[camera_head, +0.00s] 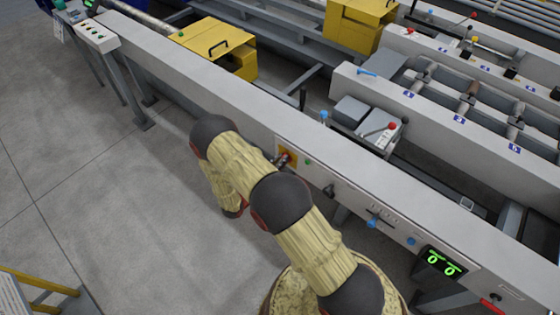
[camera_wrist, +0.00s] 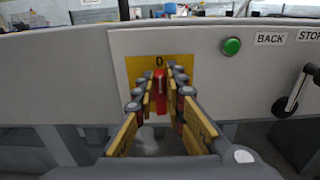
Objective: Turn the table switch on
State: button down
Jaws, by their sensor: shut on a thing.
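The table switch is a red rotary handle (camera_wrist: 160,84) on a yellow plate (camera_wrist: 137,67), set in the front face of the runout table. Its handle looks upright, with a "0" mark above it. My gripper (camera_wrist: 160,90) is shut on the red handle, one finger on each side, and its fingers hide much of the plate. In the head view the yellow plate (camera_head: 289,155) shows just beyond my arm, which hides most of the gripper.
A green button (camera_wrist: 232,46) and a black lever (camera_wrist: 296,92) sit right of the switch. Farther along the table face are a blue knob (camera_head: 372,223) and a green display (camera_head: 440,264). Yellow housings (camera_head: 215,46) stand behind.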

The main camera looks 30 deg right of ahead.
dwell(0.4)
jog(key=m+b, duration=0.1)
jog(key=m, duration=0.2)
jog(key=s+m+b, duration=0.1)
jog(key=m, duration=0.2)
jog(key=f+m+b, duration=0.1)
jog(key=m, duration=0.2)
jog(key=shift+s+d, duration=0.3)
jog(key=shift+s, duration=0.05)
jog(key=shift+s+d+f+m+b, duration=0.1)
jog(key=shift+f+m+b, duration=0.2)
jog(key=shift+m+b, duration=0.9)
jog(key=shift+s+f+m+b, duration=0.2)
jog(key=shift+m+b, duration=0.35)
jog(key=shift+m, duration=1.25)
jog(key=shift+s+d+f+m+b, duration=0.1)
jog(key=shift+f+m+b, duration=0.25)
jog(key=shift+m+b, duration=0.85)
jog(key=shift+m, duration=0.4)
jog(key=shift+p, duration=0.3)
jog(key=c, duration=1.8)
grip_release()
jog(key=shift+c, duration=0.2)
